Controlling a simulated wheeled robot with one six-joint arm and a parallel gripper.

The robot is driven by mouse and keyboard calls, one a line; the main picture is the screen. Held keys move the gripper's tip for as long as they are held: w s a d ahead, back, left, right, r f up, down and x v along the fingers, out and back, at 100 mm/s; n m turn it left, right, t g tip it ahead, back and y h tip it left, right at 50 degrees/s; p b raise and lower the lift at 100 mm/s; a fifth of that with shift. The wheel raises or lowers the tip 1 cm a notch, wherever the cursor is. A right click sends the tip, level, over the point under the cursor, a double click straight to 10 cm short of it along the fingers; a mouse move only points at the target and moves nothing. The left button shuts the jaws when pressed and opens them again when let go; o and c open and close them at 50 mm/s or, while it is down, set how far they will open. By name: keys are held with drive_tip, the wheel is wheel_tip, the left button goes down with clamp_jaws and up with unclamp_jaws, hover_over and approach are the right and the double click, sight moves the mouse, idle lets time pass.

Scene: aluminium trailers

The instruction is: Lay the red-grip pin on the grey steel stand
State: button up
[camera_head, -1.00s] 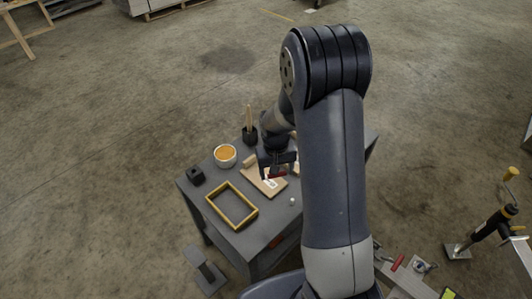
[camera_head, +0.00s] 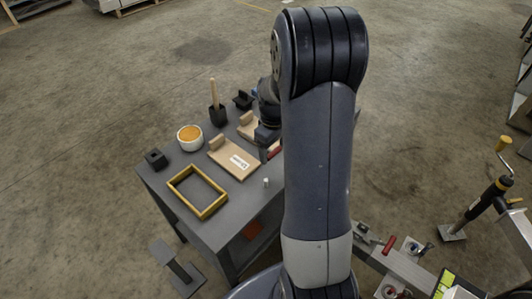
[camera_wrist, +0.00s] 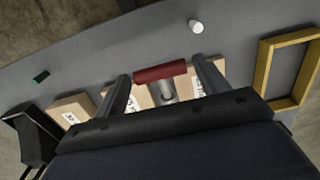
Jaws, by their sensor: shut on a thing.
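The red-grip pin shows in the wrist view with its red grip (camera_wrist: 160,72) crosswise between my two fingers and a steel shank (camera_wrist: 167,92) below it. My gripper (camera_wrist: 164,80) is shut on it, above the grey table. In the head view my gripper (camera_head: 268,149) is mostly behind my arm, with a bit of red beside it. The grey steel table (camera_head: 223,220) stands left of my arm; its right part is hidden. A small grey steel post on a plate (camera_head: 178,269) stands on the floor at its left. I cannot tell which is the stand named.
On the table are a yellow frame (camera_head: 197,191), labelled wooden boards (camera_head: 233,158), an orange-filled tub (camera_head: 190,137), a black block (camera_head: 155,158), a black holder with a stick (camera_head: 217,113) and a white cylinder (camera_head: 266,183). A trailer drawbar with a red handle (camera_head: 390,245) lies right.

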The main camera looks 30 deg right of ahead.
sight(273, 171)
wheel_tip(273, 171, down, 8)
drive_tip(key=shift+r+b, duration=0.15)
drive_tip(key=shift+b, duration=0.35)
drive_tip(key=o, duration=1.7)
wheel_tip(273, 171, up, 12)
drive_tip(key=shift+w+r+p, duration=0.1)
drive_tip(key=shift+p, duration=0.9)
